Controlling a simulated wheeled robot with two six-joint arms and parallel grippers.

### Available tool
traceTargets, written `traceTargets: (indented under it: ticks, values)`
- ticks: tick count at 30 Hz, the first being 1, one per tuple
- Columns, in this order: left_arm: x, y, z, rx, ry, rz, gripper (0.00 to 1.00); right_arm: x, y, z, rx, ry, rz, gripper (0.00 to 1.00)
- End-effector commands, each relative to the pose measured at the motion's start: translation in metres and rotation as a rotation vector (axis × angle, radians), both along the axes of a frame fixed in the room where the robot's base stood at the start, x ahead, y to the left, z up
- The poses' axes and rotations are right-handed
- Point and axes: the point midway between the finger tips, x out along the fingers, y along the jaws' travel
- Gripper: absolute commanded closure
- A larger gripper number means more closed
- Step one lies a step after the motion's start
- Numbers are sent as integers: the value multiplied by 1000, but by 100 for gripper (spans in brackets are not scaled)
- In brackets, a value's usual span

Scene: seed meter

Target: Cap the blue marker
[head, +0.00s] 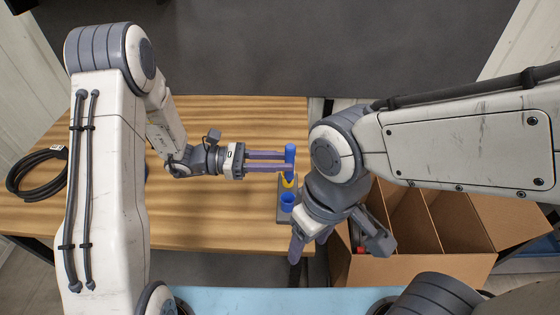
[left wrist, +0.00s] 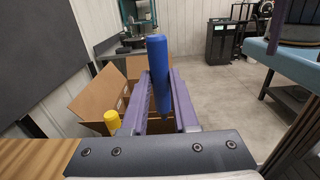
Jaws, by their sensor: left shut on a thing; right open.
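The blue marker (head: 290,153) is held upright between the fingers of my left gripper (head: 287,161), over the far part of a grey holder (head: 282,215). In the left wrist view the blue marker (left wrist: 158,75) stands between the two purple fingers. A blue cap-like piece (head: 288,199) sits on the holder, nearer to me than the marker. My right gripper (head: 297,247) is open, pointing down near the table's front edge. Its fingers are partly hidden.
The wooden table (head: 215,215) is mostly clear in the middle. A coiled black cable (head: 37,172) lies at its left. An open cardboard box (head: 440,268) with dividers stands to the right, under my right arm.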

Motion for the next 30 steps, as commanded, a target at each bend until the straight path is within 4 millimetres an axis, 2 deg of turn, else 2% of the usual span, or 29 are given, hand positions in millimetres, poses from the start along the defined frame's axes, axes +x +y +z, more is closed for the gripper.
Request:
traceTargets:
  ticks: [1, 9, 15, 30]
  values:
    - [0, 0, -10, 0, 0, -1, 100, 0, 0, -9, 0, 0, 0, 37]
    - [0, 0, -37, 1, 0, -1, 100, 0, 0, -33, 0, 0, 0, 37]
    - [0, 0, -52, 1, 0, -2, 100, 0, 0, -42, 0, 0, 0, 37]
    - [0, 0, -55, 1, -1, -2, 100, 0, 0, -43, 0, 0, 0, 37]
